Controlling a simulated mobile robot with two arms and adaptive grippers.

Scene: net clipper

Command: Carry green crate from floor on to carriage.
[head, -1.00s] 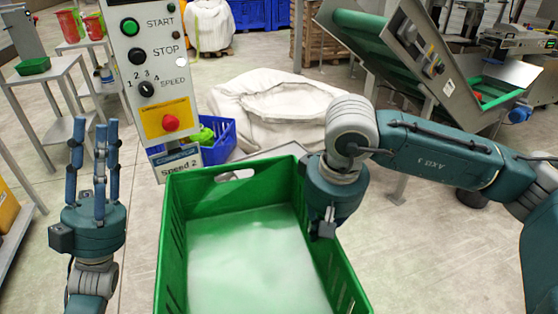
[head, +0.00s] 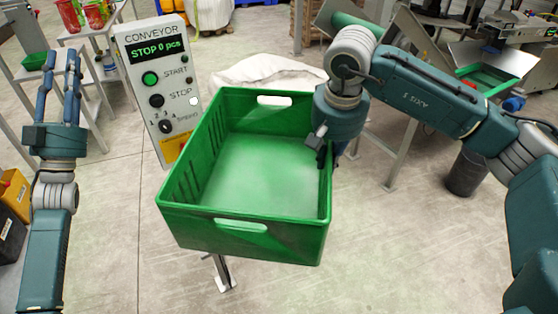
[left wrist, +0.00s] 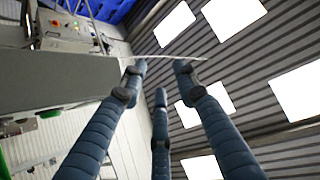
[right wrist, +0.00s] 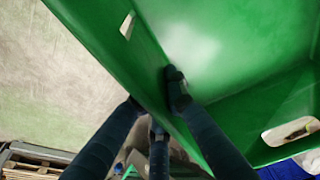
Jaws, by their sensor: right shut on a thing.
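The green crate (head: 290,243) is in the middle of the head view, empty and slightly tilted. My right gripper (head: 327,158) is shut on the crate's right wall. In the right wrist view its fingers (right wrist: 153,104) straddle the crate wall (right wrist: 140,50), one inside and the others outside. My left gripper (head: 60,85) is at the left, apart from the crate, with its fingers up, open and empty. The left wrist view shows its spread fingers (left wrist: 160,88) too. A metal leg (head: 220,272) shows below the crate; I cannot tell whether the crate rests on it. I cannot make out the carriage.
The conveyor control panel (head: 158,85) stands close behind the crate's left side. A white sack (head: 268,70) lies behind the crate. A tilted conveyor machine (head: 395,140) is at the back right. Side tables (head: 85,75) stand at the left. The floor in front is clear.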

